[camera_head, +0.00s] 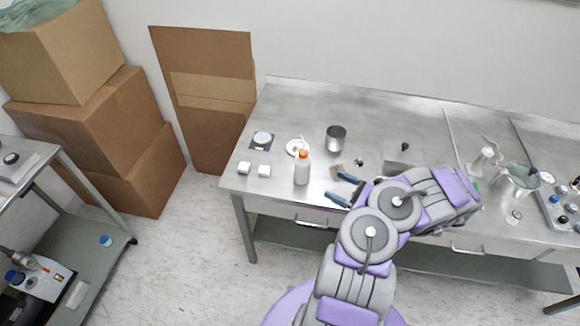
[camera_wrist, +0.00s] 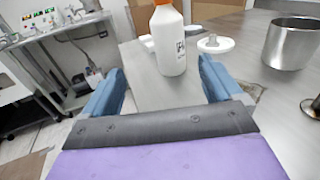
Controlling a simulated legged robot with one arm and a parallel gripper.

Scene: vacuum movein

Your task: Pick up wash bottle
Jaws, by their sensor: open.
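The wash bottle (camera_head: 302,172) is white with an orange cap and a thin spout. It stands upright near the front edge of the metal table (camera_head: 300,100). My gripper (camera_head: 341,188) is just right of the bottle in the head view, with its blue fingers open and pointing towards it. In the wrist view the bottle (camera_wrist: 168,42) stands ahead, between the directions of the two fingers and beyond the fingertips (camera_wrist: 162,74). Its top is cut off by the frame. The gripper holds nothing and a gap shows between it and the bottle.
A metal cup (camera_head: 336,138) stands behind the bottle, and a white round piece (camera_head: 294,147) lies close behind it. Small white blocks (camera_head: 264,171) and a scale (camera_head: 262,139) lie to its left. A beaker (camera_head: 520,178) stands far right. Cardboard boxes (camera_head: 90,120) are stacked on the floor at left.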

